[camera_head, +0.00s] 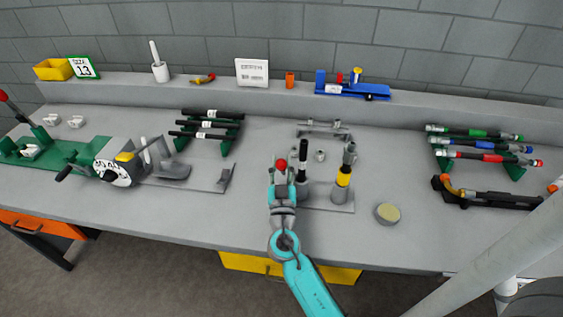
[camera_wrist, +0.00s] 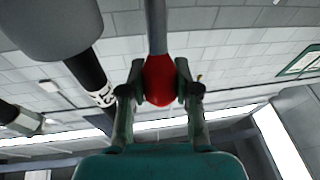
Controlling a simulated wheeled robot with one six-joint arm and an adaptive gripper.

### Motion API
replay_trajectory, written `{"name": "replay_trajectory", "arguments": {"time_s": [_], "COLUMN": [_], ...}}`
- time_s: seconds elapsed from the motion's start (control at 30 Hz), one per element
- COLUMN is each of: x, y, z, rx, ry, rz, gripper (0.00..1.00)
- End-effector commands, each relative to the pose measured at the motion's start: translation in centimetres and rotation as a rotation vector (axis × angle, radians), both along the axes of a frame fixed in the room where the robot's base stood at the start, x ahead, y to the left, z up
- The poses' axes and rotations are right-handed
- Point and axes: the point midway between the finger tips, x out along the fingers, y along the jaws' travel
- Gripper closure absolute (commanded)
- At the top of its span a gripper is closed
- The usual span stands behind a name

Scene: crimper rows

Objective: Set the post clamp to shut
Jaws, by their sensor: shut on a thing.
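My gripper (camera_head: 281,175) is at the front middle of the bench, its fingers closed around a red knob (camera_head: 281,163). In the wrist view the red knob (camera_wrist: 162,80) sits between both fingertips (camera_wrist: 160,92), on the end of a grey rod (camera_wrist: 156,25). I take this as the handle of the post clamp; its body is mostly hidden behind my gripper. Just right of it stand a black post with a white label (camera_head: 302,163) and a grey post with a yellow band (camera_head: 343,181) on a grey base plate (camera_head: 327,205). I cannot tell whether the clamp is shut.
A round tin (camera_head: 387,213) stands right of the base plate. A black-and-orange tool (camera_head: 490,196) and a rack of coloured rods (camera_head: 485,145) are farther right. A dial machine (camera_head: 118,168) is at left. A raised back shelf (camera_head: 210,84) holds small items.

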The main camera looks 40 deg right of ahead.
Motion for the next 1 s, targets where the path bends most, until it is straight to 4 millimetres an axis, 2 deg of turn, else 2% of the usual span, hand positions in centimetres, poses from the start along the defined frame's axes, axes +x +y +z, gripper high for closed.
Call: {"name": "replay_trajectory", "arguments": {"time_s": [0.37,0.4,0.43,0.77,0.93,1.0], "x": [-0.2,-0.2,-0.2,-0.1,-1.2,-2.0], "y": [0.0,0.0,0.0,0.2,1.0,1.9], "z": [-0.1,-0.2,-0.2,-0.1,-0.6,-0.6], "rx": [-0.004,-0.004,-0.004,-0.004,-0.004,-0.004], "ry": [-0.003,-0.003,-0.003,-0.003,-0.002,-0.002], "rz": [-0.002,-0.002,-0.001,0.001,0.0,0.003], "gripper": [1.0,0.64,0.57,0.57,0.57,0.57]}}
